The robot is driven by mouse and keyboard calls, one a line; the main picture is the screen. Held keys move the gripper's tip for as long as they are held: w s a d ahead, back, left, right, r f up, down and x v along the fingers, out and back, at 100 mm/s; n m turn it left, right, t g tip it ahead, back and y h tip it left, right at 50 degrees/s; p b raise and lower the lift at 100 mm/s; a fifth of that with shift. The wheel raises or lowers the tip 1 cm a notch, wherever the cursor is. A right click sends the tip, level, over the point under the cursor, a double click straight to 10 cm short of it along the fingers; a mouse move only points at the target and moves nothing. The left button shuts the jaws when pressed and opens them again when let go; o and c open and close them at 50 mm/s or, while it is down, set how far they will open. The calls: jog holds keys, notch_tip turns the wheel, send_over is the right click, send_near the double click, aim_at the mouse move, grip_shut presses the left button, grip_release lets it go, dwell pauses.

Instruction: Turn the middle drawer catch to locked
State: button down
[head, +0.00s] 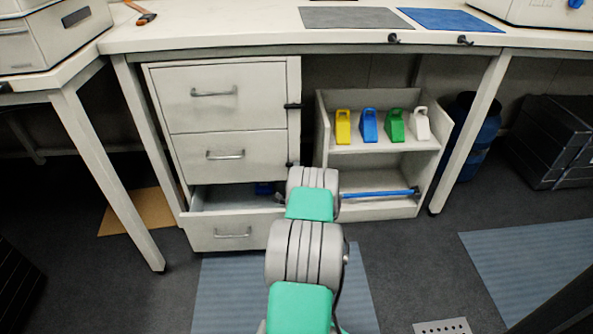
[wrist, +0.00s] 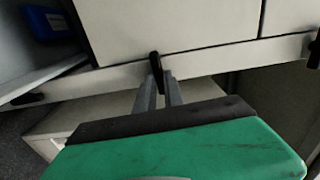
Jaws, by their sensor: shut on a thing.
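The white drawer cabinet (head: 226,94) stands under the bench, with its top (head: 205,92) and middle (head: 224,155) drawers closed. A small black catch (head: 291,164) sits on the right-hand strip near the middle drawer's lower edge, partly behind my arm. In the wrist view this catch (wrist: 154,62) lies across the strip, slightly tilted. My gripper (wrist: 158,80) is shut on it, with one grey finger on each side. The gripper itself is hidden behind my arm in the head view.
The bottom drawer (head: 232,231) is pulled open, with a blue thing (wrist: 47,22) inside. Another black catch (head: 292,106) lies crosswise higher on the strip. An open shelf (head: 365,158) with coloured holders stands close on the right. A table leg (head: 107,182) is at the left.

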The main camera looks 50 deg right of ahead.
jog(key=shift+d+r+m, duration=0.2)
jog(key=shift+m, duration=0.2)
jog(key=c, duration=1.7)
grip_release()
jog(key=shift+f, duration=0.1)
jog(key=shift+o, duration=1.3)
jog(key=shift+a+f, duration=0.1)
jog(key=shift+a, duration=0.05)
jog(key=p+v, duration=0.1)
jog(key=v, duration=0.6)
jog(key=shift+s+a, duration=0.25)
jog(key=shift+w, duration=0.1)
